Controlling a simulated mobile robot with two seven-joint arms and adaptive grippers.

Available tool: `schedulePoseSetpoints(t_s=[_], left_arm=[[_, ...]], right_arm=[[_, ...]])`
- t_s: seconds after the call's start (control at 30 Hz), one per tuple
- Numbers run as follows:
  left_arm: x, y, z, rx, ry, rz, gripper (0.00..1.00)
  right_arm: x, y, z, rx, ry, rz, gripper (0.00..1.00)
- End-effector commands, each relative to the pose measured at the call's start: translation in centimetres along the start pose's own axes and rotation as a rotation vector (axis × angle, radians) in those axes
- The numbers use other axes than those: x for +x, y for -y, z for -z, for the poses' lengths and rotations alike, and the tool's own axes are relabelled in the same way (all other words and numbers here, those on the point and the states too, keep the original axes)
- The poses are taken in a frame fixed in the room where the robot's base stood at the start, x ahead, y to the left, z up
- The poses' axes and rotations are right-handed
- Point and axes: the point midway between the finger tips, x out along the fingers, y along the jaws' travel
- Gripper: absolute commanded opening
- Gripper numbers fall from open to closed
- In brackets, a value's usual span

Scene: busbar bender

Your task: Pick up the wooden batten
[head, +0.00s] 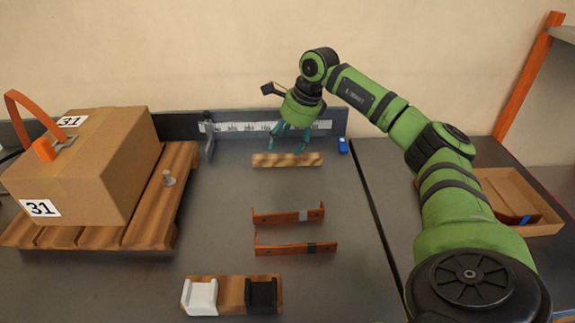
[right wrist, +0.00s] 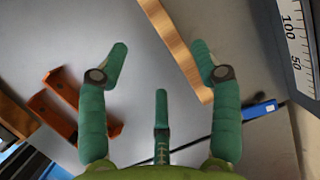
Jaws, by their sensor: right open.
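The wooden batten (head: 288,160) is a short light-brown bar lying flat on the dark bench, near the ruler at the back. My right gripper (head: 289,138) is above and just behind it in the head view, with its teal fingers pointing down. In the right wrist view the fingers (right wrist: 160,62) are spread apart and empty. There the batten (right wrist: 176,48) runs slantwise between the fingertips, close to the right finger, which hides a little of its edge. I cannot tell the exact height gap. My left gripper is not in view.
A ruler fence (head: 265,127) and a blue block (head: 343,145) stand behind the batten. Orange brackets (head: 290,215) and a wooden block with white and black holders (head: 231,294) lie nearer. A cardboard box (head: 85,165) on a pallet (head: 155,215) is left; an open carton (head: 545,224) is right.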

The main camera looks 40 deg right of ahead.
Motion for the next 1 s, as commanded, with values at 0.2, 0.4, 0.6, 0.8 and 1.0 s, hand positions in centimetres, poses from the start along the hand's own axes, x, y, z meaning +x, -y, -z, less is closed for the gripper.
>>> schedulePoseSetpoints(t_s=[0.2, 0.4, 0.6, 0.8, 1.0], left_arm=[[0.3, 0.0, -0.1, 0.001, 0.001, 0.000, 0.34], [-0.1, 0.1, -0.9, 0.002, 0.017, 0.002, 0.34], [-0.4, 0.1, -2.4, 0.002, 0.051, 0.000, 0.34], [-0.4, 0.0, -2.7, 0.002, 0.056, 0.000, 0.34], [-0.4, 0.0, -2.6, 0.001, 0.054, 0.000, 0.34]], right_arm=[[0.3, 0.7, 2.6, 0.013, -0.077, 0.006, 0.65], [2.7, 0.6, 2.5, 0.013, -0.076, 0.004, 0.65], [5.6, 0.7, 2.6, 0.013, -0.073, 0.005, 0.65], [6.2, 0.7, 2.6, 0.012, -0.072, 0.007, 0.65], [6.2, 0.7, 2.6, 0.012, -0.071, 0.007, 0.29]])
